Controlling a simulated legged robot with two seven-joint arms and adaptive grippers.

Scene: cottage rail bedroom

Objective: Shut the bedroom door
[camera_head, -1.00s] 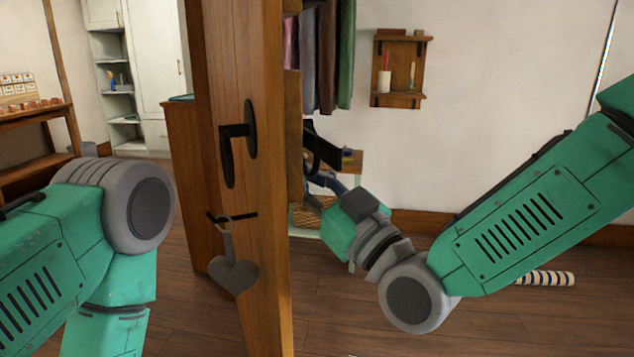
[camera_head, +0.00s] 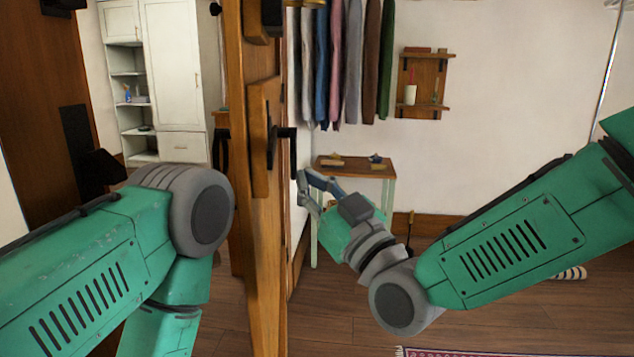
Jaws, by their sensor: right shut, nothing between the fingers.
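The wooden bedroom door (camera_head: 265,230) stands open, seen nearly edge-on just ahead of me, splitting the view. A dark handle (camera_head: 287,135) sticks out on its right side, with another dark handle (camera_head: 222,150) on its left. My right gripper (camera_head: 303,188) is on the right side of the door, below the handle, shut and empty. Its fingertips are close to the door; I cannot tell whether they touch it. My left arm reaches in on the left side of the door. My left gripper is out of the picture.
A white cabinet (camera_head: 175,80) stands at the back left. Hanging clothes (camera_head: 355,60), a small side table (camera_head: 355,170) and a wall shelf (camera_head: 425,85) are beyond the door on the right. A striped roll (camera_head: 570,273) and a rug (camera_head: 450,352) lie on the wooden floor.

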